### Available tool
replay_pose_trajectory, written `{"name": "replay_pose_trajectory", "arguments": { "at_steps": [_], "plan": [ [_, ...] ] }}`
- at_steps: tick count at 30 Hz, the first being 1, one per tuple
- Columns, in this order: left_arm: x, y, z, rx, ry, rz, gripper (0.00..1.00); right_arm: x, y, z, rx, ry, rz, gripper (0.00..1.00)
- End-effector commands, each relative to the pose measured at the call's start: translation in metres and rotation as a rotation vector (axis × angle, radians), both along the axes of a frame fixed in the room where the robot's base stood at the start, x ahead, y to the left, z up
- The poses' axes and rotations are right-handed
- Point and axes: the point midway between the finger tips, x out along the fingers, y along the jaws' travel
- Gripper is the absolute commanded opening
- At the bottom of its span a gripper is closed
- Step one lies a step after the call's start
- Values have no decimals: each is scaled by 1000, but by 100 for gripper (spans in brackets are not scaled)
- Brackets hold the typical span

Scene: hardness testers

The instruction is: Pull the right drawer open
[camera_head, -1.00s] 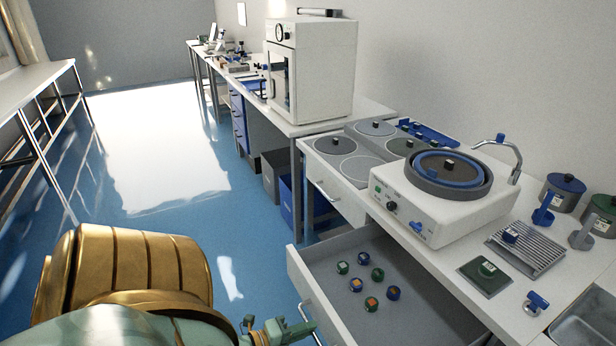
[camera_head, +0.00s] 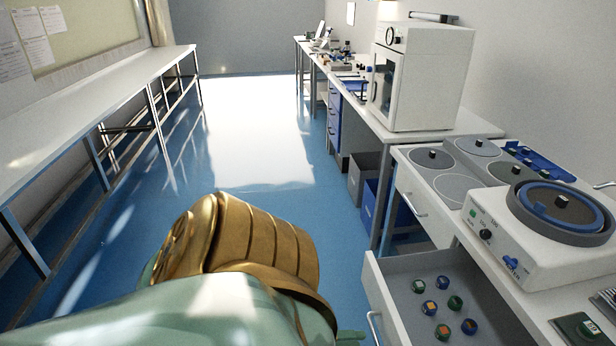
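A grey-lined drawer (camera_head: 398,267) under the right bench stands pulled out, with several small green and blue cylinders (camera_head: 442,282) inside. Its bar handle (camera_head: 374,327) is on the front face at the lower edge of the picture. Another drawer (camera_head: 412,199) with a bar handle is shut, farther back along the same bench. My gold and green arm fills the bottom middle, left of the open drawer. A small green part of it shows near the handle, but whether it touches cannot be told. Neither gripper's fingers can be seen.
A polishing machine (camera_head: 520,246) stands on the right bench (camera_head: 480,236). A white cabinet device (camera_head: 425,80) is farther back. Bins (camera_head: 371,205) sit under the bench. A long white table (camera_head: 90,110) lines the left. The blue floor between is clear.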

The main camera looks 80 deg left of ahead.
Motion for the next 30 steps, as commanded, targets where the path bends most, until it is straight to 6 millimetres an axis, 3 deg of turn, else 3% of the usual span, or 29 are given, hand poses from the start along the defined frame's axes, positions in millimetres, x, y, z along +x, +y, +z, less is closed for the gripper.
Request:
{"name": "replay_pose_trajectory", "arguments": {
  "at_steps": [6, 12, 18, 30],
  "plan": [
    [-60, 4, 14, -1, 3, 1, 33, 3, 0, 9, 0, -7, 0, 35],
    [-98, 8, 20, 0, 4, 0, 33, 4, 1, 11, 1, -9, 0, 35],
    [-112, 9, 23, 2, 2, 0, 33, 4, 1, 12, 1, -10, -1, 35],
    [-112, 9, 23, 1, 2, -1, 33, 4, 1, 12, 1, -10, -1, 35]
  ]
}}
